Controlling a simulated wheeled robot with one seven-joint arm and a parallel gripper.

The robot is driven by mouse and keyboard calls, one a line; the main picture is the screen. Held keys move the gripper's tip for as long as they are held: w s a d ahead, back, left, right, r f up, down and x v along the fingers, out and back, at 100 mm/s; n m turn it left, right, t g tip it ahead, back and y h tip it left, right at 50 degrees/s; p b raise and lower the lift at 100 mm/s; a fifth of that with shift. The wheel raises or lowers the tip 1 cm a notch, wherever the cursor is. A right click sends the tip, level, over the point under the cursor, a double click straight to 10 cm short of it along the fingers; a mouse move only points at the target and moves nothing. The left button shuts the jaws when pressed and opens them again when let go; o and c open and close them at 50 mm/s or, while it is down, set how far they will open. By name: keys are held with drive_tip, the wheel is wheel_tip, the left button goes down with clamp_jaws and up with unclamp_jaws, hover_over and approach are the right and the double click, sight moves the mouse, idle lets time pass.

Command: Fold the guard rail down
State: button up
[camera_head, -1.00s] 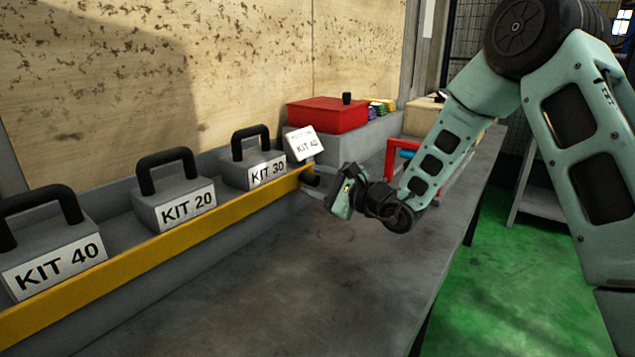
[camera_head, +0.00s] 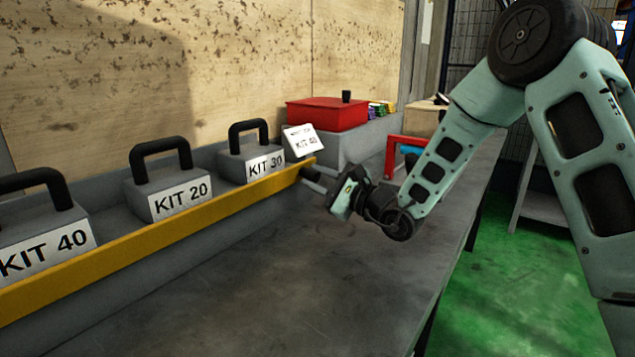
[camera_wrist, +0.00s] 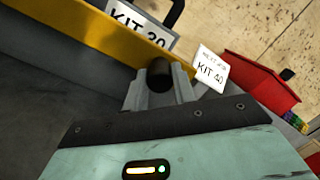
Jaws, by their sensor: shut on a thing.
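The guard rail (camera_head: 190,225) is a long yellow bar along the front of the kit shelf. It stands upright in front of the kits and partly covers their lower faces. My gripper (camera_head: 312,177) is at the rail's far right end. In the wrist view my gripper (camera_wrist: 160,85) is shut on a black round handle (camera_wrist: 160,72) next to the yellow guard rail (camera_wrist: 95,30). How the handle joins the rail is hidden by the fingers.
Grey kits with black handles stand behind the rail: KIT 40 (camera_head: 40,245), KIT 20 (camera_head: 170,190) and KIT 30 (camera_head: 250,160). A white KIT 40 card (camera_head: 303,141) stands near the rail's end. A red box (camera_head: 327,114) is behind. The bench top (camera_head: 300,270) in front is clear.

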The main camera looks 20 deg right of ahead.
drive_tip(key=o, duration=1)
drive_tip(key=shift+s+d, duration=0.1)
drive_tip(key=v, duration=1.7)
drive_tip(key=shift+s+b, duration=0.1)
drive_tip(key=shift+b, duration=0.25)
